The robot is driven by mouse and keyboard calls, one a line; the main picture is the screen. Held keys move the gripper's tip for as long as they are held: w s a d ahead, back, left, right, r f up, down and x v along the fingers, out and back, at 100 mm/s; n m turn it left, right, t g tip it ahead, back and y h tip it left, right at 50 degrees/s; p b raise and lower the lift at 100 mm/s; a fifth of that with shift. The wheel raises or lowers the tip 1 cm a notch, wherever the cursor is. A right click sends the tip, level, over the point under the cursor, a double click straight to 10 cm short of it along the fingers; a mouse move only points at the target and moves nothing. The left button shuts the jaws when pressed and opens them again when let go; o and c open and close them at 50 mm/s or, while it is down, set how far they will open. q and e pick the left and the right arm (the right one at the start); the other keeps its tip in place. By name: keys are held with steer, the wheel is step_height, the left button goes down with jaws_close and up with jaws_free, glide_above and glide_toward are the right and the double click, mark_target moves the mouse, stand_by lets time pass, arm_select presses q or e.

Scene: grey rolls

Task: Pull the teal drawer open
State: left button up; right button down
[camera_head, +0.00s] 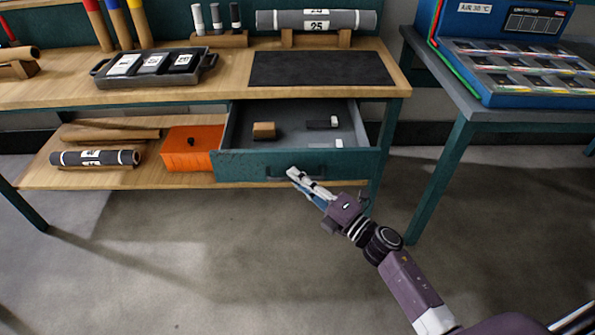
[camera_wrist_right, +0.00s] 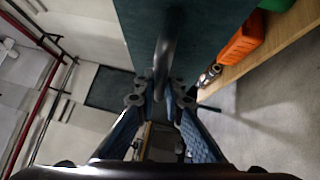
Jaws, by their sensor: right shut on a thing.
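The teal drawer (camera_head: 235,165) stands pulled out from under the wooden workbench in the head view. Its grey inside shows, with a small brown block, a dark cylinder and a small white item in it. A dark bar handle (camera_head: 278,178) runs across its front. In the right wrist view the handle (camera_wrist_right: 165,50) runs down between the two fingers (camera_wrist_right: 160,98), beside the teal drawer front (camera_wrist_right: 205,30). My left gripper is not in view.
An orange box (camera_head: 190,150) and a grey roll (camera_head: 95,158) lie on the low shelf left of the drawer. A dark mat (camera_head: 320,68) and a tray (camera_head: 155,65) are on the bench top. A blue case (camera_head: 480,60) stands on the right table. The floor before the drawer is clear.

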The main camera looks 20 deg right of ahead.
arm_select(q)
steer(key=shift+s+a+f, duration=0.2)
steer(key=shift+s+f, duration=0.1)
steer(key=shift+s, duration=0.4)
arm_select(e)
steer(key=shift+s+a, duration=0.2)
steer(key=shift+s, duration=0.65)
steer(key=c, duration=2)
jaws_free()
steer(key=v, duration=1.2)
